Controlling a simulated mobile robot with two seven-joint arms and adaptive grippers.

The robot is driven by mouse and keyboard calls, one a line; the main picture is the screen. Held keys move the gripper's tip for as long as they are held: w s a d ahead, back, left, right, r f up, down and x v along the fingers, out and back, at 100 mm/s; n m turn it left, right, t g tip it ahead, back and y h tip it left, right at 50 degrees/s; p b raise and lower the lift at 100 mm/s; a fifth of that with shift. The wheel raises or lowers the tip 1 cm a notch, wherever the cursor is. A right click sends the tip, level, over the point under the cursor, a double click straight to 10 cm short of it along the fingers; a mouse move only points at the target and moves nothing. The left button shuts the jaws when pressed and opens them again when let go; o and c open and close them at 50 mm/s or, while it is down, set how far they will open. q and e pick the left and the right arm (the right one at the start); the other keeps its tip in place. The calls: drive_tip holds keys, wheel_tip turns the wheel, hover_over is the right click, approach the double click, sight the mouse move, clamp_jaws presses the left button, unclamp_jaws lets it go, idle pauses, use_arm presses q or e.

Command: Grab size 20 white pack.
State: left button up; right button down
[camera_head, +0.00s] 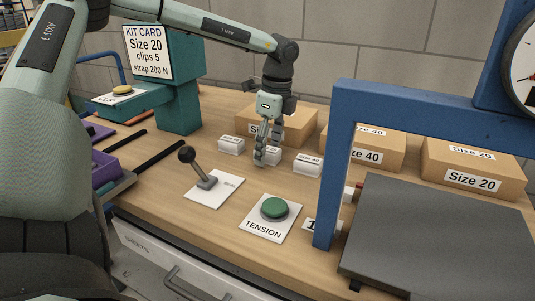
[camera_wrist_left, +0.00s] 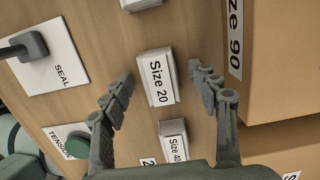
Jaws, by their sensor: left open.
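The white Size 20 pack (camera_wrist_left: 157,80) lies on the wooden bench, label up, in the middle of the left wrist view. In the head view the pack (camera_head: 274,154) is partly hidden behind my left gripper (camera_head: 264,156). My left gripper is open and points down at the pack. In the left wrist view its fingers (camera_wrist_left: 160,82) appear on both sides of the pack, with gaps between. I cannot tell how far down the fingertips reach around it. My right gripper is not in view.
A Size 40 white pack (camera_head: 308,165) stands to the right, another white pack (camera_head: 231,145) to the left. Cardboard boxes (camera_head: 474,170) line the back. A lever (camera_head: 199,172), a green TENSION button (camera_head: 274,208) and a blue frame (camera_head: 336,165) stand nearer. A Size 20 kit card (camera_head: 147,53) shows upper left.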

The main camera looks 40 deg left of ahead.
use_arm(q)
drive_tip(key=c, duration=1.2)
drive_tip(key=shift+r, duration=0.15)
drive_tip(key=shift+c, duration=0.3)
